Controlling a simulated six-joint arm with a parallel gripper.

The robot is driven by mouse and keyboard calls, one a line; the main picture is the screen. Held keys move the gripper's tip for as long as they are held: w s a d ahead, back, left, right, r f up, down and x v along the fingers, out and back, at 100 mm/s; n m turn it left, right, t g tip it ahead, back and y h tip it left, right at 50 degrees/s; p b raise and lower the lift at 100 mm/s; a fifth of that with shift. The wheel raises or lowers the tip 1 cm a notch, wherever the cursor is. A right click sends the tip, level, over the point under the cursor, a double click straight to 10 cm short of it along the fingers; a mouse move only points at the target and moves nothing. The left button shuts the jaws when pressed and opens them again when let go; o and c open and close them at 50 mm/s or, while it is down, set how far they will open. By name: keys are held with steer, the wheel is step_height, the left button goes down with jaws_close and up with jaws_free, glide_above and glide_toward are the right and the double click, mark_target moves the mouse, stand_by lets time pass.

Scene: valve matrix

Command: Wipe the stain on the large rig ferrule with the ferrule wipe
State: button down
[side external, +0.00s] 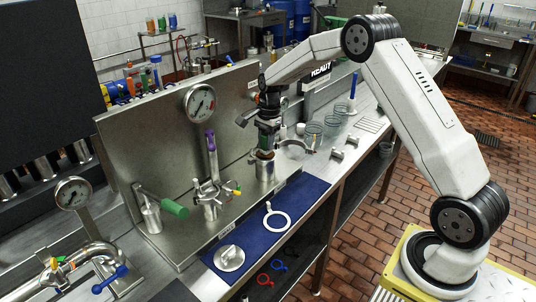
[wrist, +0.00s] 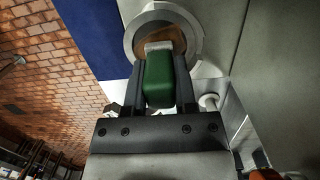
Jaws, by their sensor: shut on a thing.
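The large rig ferrule (side external: 265,171) is an upright metal stub on the steel bench in front of the back panel. In the wrist view its pale round rim (wrist: 131,38) surrounds a brown stained face (wrist: 174,33). My gripper (wrist: 166,88) is shut on the ferrule wipe (wrist: 167,78), a green block with a pale pad (wrist: 158,46) at its tip. The pad overlaps the brown face in the wrist view, and part of the face is hidden under it. In the side view my gripper (side external: 268,127) is right above the ferrule, pointing down; exact contact is unclear.
A blue mat (side external: 300,197) in front holds a white ring (side external: 276,217) and a round metal cap (side external: 229,257).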

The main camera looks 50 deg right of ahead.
steer(key=shift+s, duration=0.15)
steer(key=shift+s+f, duration=0.1)
steer(key=shift+s, duration=1.5)
steer(key=shift+a, duration=0.2)
steer(key=shift+a, duration=0.4)
steer(key=shift+w, duration=0.1)
steer(key=shift+w+f, duration=0.1)
steer(key=shift+w, duration=1.5)
steer(key=shift+w, duration=0.15)
